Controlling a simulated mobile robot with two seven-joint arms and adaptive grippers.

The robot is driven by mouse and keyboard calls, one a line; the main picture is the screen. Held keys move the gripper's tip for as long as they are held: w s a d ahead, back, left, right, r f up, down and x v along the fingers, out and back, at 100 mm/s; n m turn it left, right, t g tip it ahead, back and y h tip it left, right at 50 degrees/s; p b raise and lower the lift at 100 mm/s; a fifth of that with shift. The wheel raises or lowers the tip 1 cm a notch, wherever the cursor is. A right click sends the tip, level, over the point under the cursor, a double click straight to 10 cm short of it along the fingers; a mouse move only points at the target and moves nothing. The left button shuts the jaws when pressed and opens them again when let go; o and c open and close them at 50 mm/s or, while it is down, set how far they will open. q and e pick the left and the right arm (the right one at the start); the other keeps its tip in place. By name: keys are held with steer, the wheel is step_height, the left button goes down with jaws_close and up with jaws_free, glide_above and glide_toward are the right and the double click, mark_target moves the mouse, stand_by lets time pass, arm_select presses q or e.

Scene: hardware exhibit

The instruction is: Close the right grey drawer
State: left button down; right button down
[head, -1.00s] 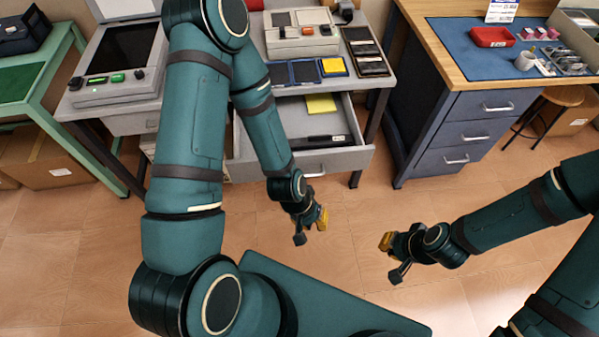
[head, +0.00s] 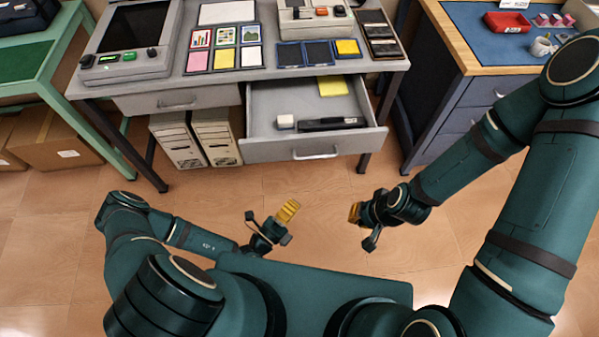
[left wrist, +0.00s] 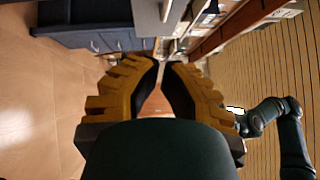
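The right grey drawer (head: 258,152) is pulled out from the grey desk (head: 225,83), in the head view. Its front bears a bar handle (head: 316,154). Inside lie a yellow pad (head: 332,86), a small white block (head: 286,121) and a long black object (head: 332,124). My left gripper (head: 288,210) is in front of and below the drawer, apart from it. Its yellow fingers (left wrist: 161,66) are close together at the tips in the left wrist view, with nothing seen between them. My right gripper (head: 354,212) is right of it, also clear of the drawer; its finger opening is unclear.
The left desk drawer (head: 176,101) is closed. Two pale computer cases (head: 178,142) stand under it. A green table (head: 72,97) is at left, a blue workbench (head: 450,125) at right. Open floor (head: 235,187) lies before the drawer.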

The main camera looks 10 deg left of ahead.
arm_select(q)
steer(key=w+d+r+b, duration=0.1)
steer(key=w+d+r, duration=0.1)
steer(key=w, duration=1)
steer(key=shift+w+d, duration=0.25)
steer(key=shift+d, duration=0.45)
arm_select(e)
steer(key=shift+w+f, duration=0.15)
steer(key=shift+f, duration=0.55)
